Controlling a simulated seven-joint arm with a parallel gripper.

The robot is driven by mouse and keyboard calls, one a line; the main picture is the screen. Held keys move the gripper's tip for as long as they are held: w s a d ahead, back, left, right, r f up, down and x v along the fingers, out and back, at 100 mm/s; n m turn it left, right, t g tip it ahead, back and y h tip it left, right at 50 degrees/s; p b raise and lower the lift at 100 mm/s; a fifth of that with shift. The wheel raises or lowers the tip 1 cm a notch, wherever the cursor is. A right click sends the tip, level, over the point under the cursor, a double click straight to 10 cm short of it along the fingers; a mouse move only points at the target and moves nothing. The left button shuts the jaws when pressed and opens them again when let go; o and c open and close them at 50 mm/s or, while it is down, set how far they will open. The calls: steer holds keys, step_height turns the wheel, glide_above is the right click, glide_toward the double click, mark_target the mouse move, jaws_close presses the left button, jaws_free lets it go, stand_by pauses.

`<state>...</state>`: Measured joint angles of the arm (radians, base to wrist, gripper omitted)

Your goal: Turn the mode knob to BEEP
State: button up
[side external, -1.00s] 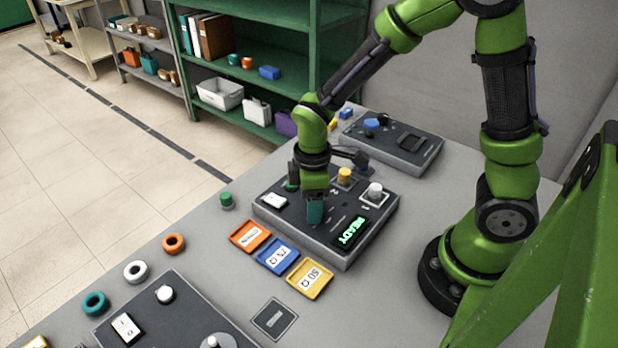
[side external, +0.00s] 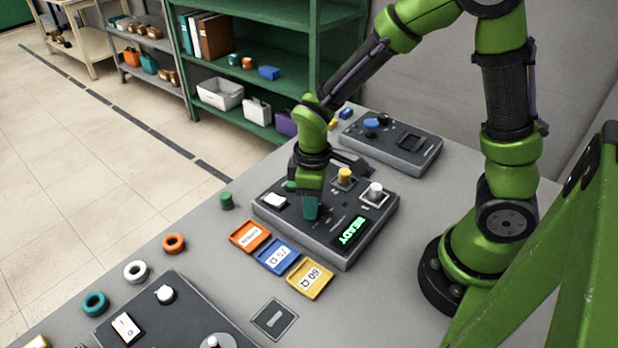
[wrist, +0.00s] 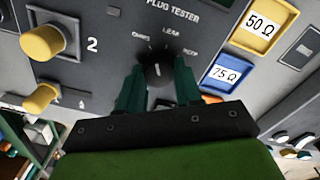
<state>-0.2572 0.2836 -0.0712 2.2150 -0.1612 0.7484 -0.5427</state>
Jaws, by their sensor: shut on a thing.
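The dark round mode knob (wrist: 157,72) is on the plug tester panel (wrist: 112,58), with OHMS, LEAK and BEEP printed around it. Its white pointer mark is aimed roughly up the picture, toward the OHMS–LEAK side; the exact tick is hard to tell. BEEP (wrist: 190,51) is to the right. My gripper (wrist: 159,76) has its green fingers on both sides of the knob, shut on it. In the side external view my gripper (side external: 311,209) points down onto the tester (side external: 342,257), and the fingers hide the knob. The tester's green display (side external: 352,231) reads READY.
A second panel device (side external: 415,162) is behind. A green cylinder (side external: 226,200) stands left.

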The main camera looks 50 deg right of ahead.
steer(key=m, duration=1.1)
steer(key=shift+d, duration=0.1)
steer(key=shift+m, duration=1.8)
steer(key=o, duration=1)
steer(key=shift+o, duration=0.2)
steer(key=shift+r, duration=0.15)
step_height(320, 180, up, 17)
steer(key=shift+f, duration=0.2)
